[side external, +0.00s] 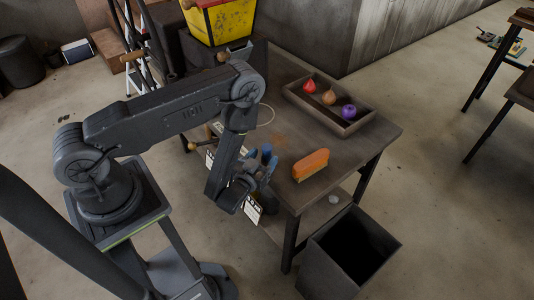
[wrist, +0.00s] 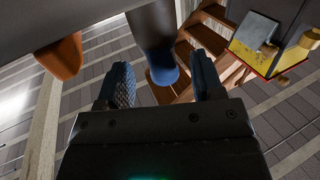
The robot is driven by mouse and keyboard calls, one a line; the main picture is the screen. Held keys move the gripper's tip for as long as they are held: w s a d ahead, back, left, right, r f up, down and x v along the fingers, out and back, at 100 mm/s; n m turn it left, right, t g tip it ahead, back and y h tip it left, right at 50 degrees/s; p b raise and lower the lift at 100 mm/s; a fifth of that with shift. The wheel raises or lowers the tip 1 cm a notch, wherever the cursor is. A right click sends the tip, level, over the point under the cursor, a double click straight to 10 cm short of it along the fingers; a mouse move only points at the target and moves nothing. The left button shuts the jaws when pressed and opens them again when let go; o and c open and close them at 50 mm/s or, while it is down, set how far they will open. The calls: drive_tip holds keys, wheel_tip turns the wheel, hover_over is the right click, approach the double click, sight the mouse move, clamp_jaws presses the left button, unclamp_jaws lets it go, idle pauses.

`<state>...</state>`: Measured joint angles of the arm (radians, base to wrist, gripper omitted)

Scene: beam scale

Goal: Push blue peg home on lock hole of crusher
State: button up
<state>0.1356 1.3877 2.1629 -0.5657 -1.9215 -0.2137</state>
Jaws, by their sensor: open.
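A blue-ended, dark cylinder, which looks like the blue peg (wrist: 158,62), shows between my fingers in the wrist view. In the side view, a small blue upright piece (side external: 266,151) stands at the table edge beside my fingers, probably the same peg. My gripper (side external: 259,168) is open at the table's near left edge. Its blue-padded fingers (wrist: 162,82) stand apart on either side of the cylinder; I cannot tell whether they touch it. A yellow and red box on a dark body (side external: 219,22), perhaps the crusher, stands behind the table. I cannot make out the lock hole.
An orange brush (side external: 310,165) lies on the table (side external: 360,150) right of my gripper. A tray (side external: 290,92) behind it holds red, orange and purple pieces. A dark open bin (side external: 325,262) stands on the floor at front right. The table's middle is mostly clear.

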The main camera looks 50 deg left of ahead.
sight(270, 148)
drive_tip(key=x, duration=0.4)
drive_tip(key=shift+w+a+r, duration=0.25)
drive_tip(key=shift+w, duration=0.1)
drive_tip(key=c, duration=1)
